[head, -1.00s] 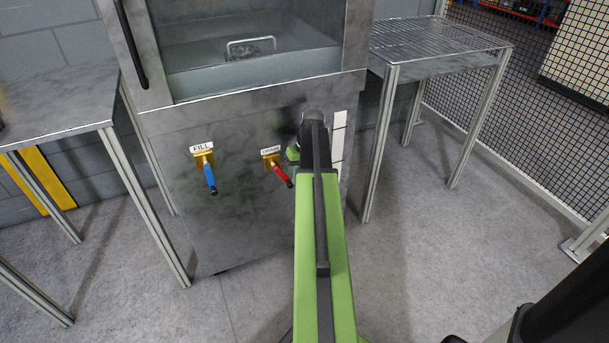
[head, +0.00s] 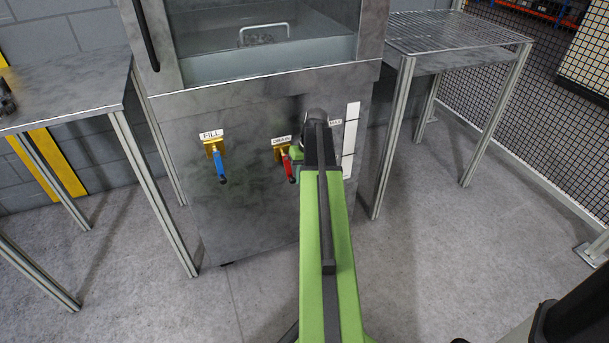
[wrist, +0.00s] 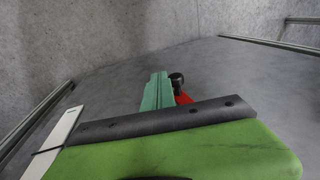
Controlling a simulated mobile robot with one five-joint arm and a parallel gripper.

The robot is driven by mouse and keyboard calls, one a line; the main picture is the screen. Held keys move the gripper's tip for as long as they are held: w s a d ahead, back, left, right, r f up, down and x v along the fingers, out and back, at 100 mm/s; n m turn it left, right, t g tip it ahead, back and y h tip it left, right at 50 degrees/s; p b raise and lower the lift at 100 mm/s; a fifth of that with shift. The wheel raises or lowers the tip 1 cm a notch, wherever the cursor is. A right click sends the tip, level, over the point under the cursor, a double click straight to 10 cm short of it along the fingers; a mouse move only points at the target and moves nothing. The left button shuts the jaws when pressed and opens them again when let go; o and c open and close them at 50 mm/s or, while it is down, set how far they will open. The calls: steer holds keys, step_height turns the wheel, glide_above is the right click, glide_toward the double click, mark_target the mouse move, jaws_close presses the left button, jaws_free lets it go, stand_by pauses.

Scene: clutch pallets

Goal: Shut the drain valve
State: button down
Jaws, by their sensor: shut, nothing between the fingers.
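The drain valve is on the grey cabinet front under a DRAIN label (head: 281,140). Its red handle (head: 288,165) hangs almost straight down, its lower end slightly right. In the wrist view the red handle (wrist: 184,98) and its black end (wrist: 177,80) show just right of my gripper's green fingers (wrist: 157,92). My gripper (head: 296,152) is shut and empty, right beside the handle in the head view, partly hidden by my arm. I cannot tell whether it touches the handle.
The blue fill valve handle (head: 219,166) hangs down left of the drain valve, under the FILL label (head: 211,134). A white gauge strip (head: 350,140) is at the right of the cabinet (head: 240,225). Tables stand on both sides. The floor in front is clear.

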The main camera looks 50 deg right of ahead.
stand_by(0.4)
steer(key=s+d+r+p, duration=0.6)
steer(key=d+r+p, duration=0.2)
steer(key=d, duration=0.2)
steer(key=s+a+t+b, duration=0.3)
steer(key=a+t+b, duration=0.1)
steer(key=t, duration=0.1)
steer(key=w+a+f+b, duration=0.5)
steer(key=w+f+b, duration=0.2)
steer(key=w+b, duration=0.1)
steer(key=shift+a+f+n+y, duration=0.25)
steer(key=shift+f+n+y, duration=0.05)
steer(key=shift+f+y, duration=0.1)
